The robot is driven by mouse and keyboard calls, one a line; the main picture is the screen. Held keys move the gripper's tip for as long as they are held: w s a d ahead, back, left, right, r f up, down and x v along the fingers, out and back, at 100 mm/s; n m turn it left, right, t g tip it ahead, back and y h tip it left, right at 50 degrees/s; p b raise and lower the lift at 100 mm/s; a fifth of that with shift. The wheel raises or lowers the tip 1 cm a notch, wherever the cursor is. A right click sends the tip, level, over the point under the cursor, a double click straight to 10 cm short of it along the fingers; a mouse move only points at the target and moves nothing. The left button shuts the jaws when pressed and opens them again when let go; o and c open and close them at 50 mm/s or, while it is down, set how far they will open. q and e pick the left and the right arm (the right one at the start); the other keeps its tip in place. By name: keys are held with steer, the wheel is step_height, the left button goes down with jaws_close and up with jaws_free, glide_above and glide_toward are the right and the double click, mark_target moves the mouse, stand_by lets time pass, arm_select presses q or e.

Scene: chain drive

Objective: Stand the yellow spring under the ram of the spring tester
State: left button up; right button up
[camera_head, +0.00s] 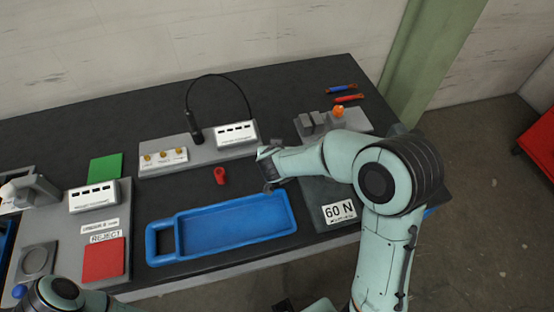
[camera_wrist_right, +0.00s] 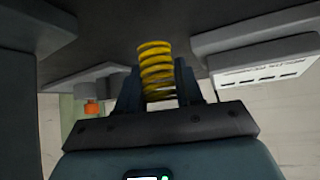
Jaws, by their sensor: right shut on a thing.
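The yellow spring (camera_wrist_right: 155,70) stands out between the two dark fingers of my right gripper (camera_wrist_right: 158,88) in the right wrist view. The gripper is shut on it. In the head view my right gripper (camera_head: 268,168) is above the bench, just behind the blue tray's right end, and the spring cannot be made out there. A dark plate with a "60 N" card (camera_head: 339,212) lies partly under my right arm.
A blue tray (camera_head: 222,227) lies at the front, with a small red part (camera_head: 220,176) behind it. A grey unit with a display (camera_head: 236,134) and cable stands at the back. An orange knob (camera_head: 338,112) tops a grey fixture. Red (camera_head: 103,259) and green (camera_head: 106,168) pads are left.

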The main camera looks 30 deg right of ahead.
steer(key=f, duration=0.1)
steer(key=f+b, duration=0.1)
steer(key=shift+s+f, duration=0.3)
steer(key=shift+s, duration=0.1)
steer(key=shift+w, duration=0.25)
steer(key=shift+f, duration=0.15)
steer(key=o, duration=1.1)
arm_select(q)
steer(key=shift+s+f, duration=0.6)
steer(key=shift+f, duration=0.3)
